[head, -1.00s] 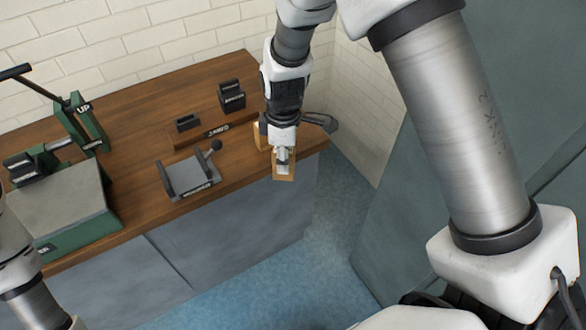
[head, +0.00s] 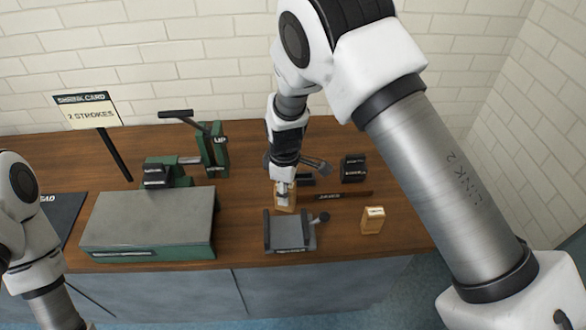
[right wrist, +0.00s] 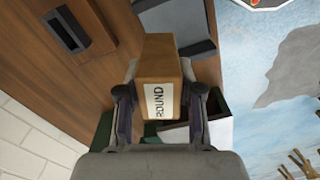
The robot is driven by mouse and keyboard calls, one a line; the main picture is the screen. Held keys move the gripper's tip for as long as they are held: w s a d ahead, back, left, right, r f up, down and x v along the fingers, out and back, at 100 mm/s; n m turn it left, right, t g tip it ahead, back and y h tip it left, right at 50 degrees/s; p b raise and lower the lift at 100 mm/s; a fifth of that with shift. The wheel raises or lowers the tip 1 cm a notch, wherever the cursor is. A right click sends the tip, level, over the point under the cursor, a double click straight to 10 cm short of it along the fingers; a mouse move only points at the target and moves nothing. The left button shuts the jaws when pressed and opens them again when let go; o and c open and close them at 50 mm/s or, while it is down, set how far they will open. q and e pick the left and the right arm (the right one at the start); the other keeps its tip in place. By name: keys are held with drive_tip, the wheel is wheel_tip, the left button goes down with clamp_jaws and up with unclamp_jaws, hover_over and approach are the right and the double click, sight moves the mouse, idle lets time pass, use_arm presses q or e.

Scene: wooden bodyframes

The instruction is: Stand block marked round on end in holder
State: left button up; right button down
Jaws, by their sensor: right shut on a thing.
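The wooden block (right wrist: 160,72) in the right wrist view has a white label reading ROUND. My right gripper (right wrist: 158,103) is shut on it, with a finger on each side. In the head view, the right gripper (head: 283,192) holds the block (head: 285,204) just behind the grey holder (head: 290,232), from this angle. The holder has raised side walls and a ball-ended lever at its right; its bed looks empty. I cannot tell how high the block is above the bench. My left gripper is out of the picture; only its arm shows at the left edge.
Another wooden block (head: 372,220) stands right of the holder. A JAWS strip (head: 345,195) and black blocks (head: 353,168) lie behind. A green machine (head: 150,230) with a grey top and a lever is at left. A sign (head: 88,112) reads 2 STROKES.

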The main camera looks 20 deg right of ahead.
use_arm(q)
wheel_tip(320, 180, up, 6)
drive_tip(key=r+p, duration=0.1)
drive_tip(key=p, duration=0.3)
use_arm(e)
drive_tip(key=f+n+b, duration=0.1)
drive_tip(key=f, duration=0.1)
drive_tip(key=s+a+f+n+b, duration=0.1)
drive_tip(key=f+b, duration=0.1)
drive_tip(key=s+f+n+b, duration=0.1)
drive_tip(key=f, duration=0.1)
drive_tip(key=shift+s+a+f+n+b, duration=0.15)
drive_tip(key=shift+s+a+n+b, duration=0.15)
drive_tip(key=shift+n+b, duration=0.1)
drive_tip(key=shift+f, duration=0.75)
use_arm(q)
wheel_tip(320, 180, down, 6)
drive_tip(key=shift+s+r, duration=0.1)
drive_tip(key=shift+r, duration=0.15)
use_arm(e)
drive_tip(key=shift+r, duration=0.1)
use_arm(q)
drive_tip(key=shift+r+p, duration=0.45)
drive_tip(key=shift+p, duration=0.05)
use_arm(e)
drive_tip(key=shift+f, duration=0.25)
drive_tip(key=c, duration=0.7)
unclamp_jaws()
